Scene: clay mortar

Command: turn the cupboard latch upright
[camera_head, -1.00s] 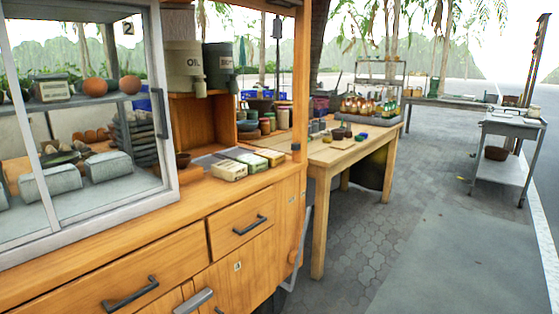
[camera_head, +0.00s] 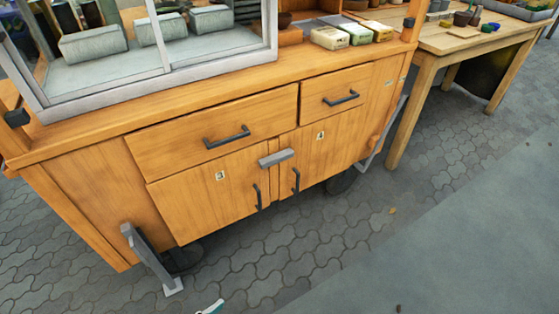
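The cupboard latch (camera_head: 276,158) is a short grey bar at the top of the seam between the two cupboard doors. It lies nearly level across both doors, not upright. The left door (camera_head: 205,195) and the right door (camera_head: 325,140) are closed, each with a dark upright handle beside the seam.
Two closed drawers (camera_head: 228,137) with dark handles sit above the doors. A glass case (camera_head: 160,75) stands on the cart top. A grey prop (camera_head: 147,258) leans at the cart's lower left. A wooden table (camera_head: 425,62) stands right. Paving in front is clear.

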